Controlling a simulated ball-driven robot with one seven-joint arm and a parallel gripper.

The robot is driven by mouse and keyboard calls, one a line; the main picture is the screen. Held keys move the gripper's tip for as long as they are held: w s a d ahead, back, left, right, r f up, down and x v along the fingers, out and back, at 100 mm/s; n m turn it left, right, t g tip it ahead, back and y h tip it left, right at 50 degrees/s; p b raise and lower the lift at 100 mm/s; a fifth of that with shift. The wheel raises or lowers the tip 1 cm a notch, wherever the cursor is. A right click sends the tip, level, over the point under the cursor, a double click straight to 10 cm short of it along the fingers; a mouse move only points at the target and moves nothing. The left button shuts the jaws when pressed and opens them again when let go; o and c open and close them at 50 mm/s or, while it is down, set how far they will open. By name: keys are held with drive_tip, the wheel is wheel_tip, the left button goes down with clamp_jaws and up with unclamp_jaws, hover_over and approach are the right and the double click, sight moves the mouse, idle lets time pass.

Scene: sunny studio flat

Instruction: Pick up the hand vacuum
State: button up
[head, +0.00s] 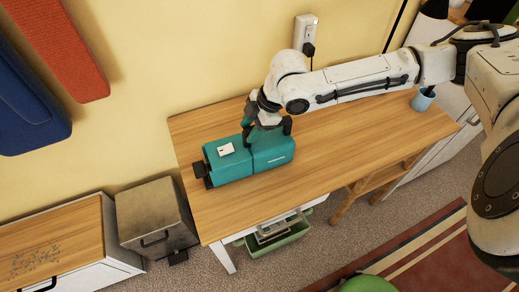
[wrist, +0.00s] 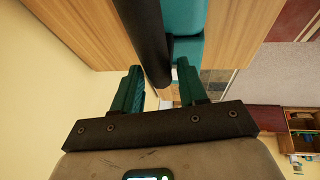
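The hand vacuum (head: 231,168) looks like a teal, box-shaped body lying on the wooden table (head: 330,150), with a small white label on top and a black part at its left end. In the wrist view, its teal body (wrist: 184,18) and a dark handle-like bar (wrist: 145,35) fill the top middle. My gripper (head: 266,133) is over the vacuum's rear edge, pointing down. In the wrist view, my gripper's (wrist: 160,88) two teal fingers stand apart, with the end of the dark bar between them. I see no clear grip; contact is hard to tell.
A wall socket (head: 306,32) with a black plug is behind the table. A blue cup (head: 423,99) stands at the table's right end. A metal bin (head: 155,217) stands left of the table, and a green crate (head: 281,238) is below its front edge. The table's right half is mostly clear.

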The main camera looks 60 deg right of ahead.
drive_tip(key=c, duration=0.7)
clamp_jaws()
drive_tip(key=shift+w+r, duration=0.1)
